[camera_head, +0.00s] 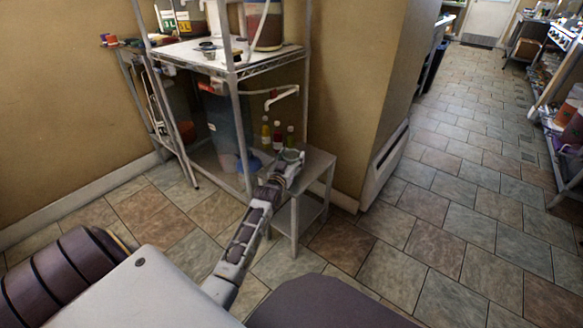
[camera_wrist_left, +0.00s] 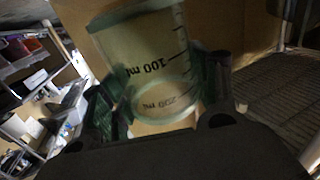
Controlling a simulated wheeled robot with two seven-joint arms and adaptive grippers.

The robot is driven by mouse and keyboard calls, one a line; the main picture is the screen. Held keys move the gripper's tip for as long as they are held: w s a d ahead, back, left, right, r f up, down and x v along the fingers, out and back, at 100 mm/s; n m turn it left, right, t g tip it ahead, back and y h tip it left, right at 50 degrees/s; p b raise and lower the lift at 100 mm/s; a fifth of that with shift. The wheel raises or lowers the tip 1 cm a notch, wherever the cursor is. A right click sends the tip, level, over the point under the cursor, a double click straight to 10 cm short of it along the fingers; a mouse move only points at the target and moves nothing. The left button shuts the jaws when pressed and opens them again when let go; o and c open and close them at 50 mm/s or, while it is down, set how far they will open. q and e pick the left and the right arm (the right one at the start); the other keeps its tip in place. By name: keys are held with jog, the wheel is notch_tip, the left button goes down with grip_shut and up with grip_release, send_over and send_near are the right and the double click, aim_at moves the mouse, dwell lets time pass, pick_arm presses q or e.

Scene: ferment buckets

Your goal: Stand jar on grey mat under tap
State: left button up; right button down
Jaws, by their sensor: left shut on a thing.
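In the head view the jar (camera_head: 292,154) is small, at the end of my left arm, over the small grey side table. I cannot make out the grey mat. Whether the jar touches the table is unclear. My right gripper is not in view.
A metal rack (camera_head: 240,70) with a large bucket (camera_head: 222,125) is to the left. A tan wall block (camera_head: 355,90) is to the right. The tiled floor is open further right.

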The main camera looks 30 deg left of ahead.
aim_at(291, 165)
pick_arm(q)
jog(key=shift+f+b, duration=0.75)
jog(key=shift+f, duration=1.05)
jog(key=o, duration=1.1)
jog(key=shift+f, duration=0.15)
